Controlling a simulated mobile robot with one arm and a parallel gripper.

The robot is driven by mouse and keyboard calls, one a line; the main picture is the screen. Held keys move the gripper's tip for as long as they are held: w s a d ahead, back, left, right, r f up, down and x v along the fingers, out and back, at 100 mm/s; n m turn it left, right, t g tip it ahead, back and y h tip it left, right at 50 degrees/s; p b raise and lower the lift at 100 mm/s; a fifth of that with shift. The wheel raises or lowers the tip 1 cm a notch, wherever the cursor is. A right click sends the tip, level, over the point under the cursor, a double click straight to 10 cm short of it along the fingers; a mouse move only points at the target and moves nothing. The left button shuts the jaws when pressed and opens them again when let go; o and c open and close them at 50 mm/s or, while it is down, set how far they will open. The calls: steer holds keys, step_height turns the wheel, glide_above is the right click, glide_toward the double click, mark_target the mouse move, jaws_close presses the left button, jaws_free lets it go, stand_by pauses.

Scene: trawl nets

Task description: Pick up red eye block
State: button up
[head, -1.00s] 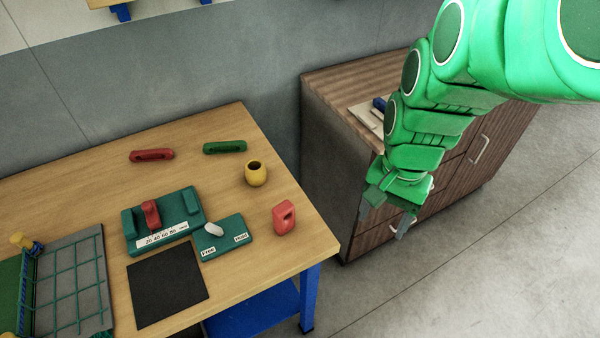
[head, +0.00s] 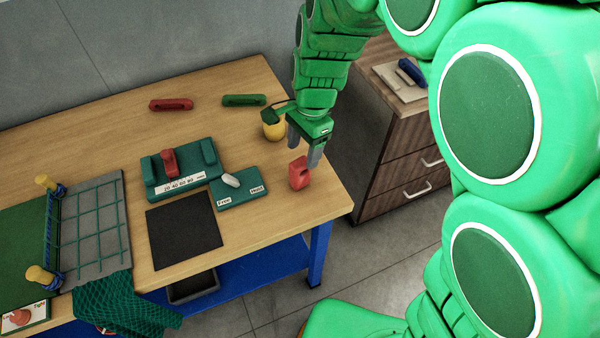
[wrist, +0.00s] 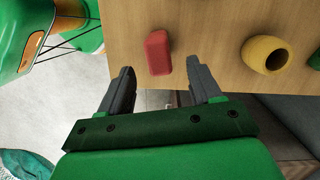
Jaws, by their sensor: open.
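The red eye block (head: 299,173) stands near the right end of the wooden table, by its edge. In the head view it has a small hole and sits just below my gripper (head: 305,151). My gripper is open and empty, its fingers pointing down toward the block. In the wrist view the block (wrist: 157,52) lies just beyond the fingertips, between the lines of the two fingers of my gripper (wrist: 160,67). No contact with the block shows.
A yellow pot (head: 273,128) stands close behind my gripper. A teal plate (head: 238,193) with a white knob lies left of the block. A red bar (head: 170,104) and a green bar (head: 244,100) lie further back. A wooden cabinet (head: 405,145) stands to the right.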

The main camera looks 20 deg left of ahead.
mark_target(300, 162)
steer(key=shift+s+a+f, duration=0.1)
steer(key=shift+s+f, duration=0.1)
steer(key=shift+f, duration=1)
steer(key=shift+s+a+f, duration=0.1)
steer(key=shift+s+f, duration=0.15)
steer(key=shift+f, duration=1)
steer(key=shift+s+a+f, duration=0.1)
steer(key=shift+s+f, duration=0.1)
steer(key=shift+f, duration=1)
steer(key=shift+c, duration=0.2)
steer(key=c, duration=1.1)
steer(key=shift+r, duration=0.1)
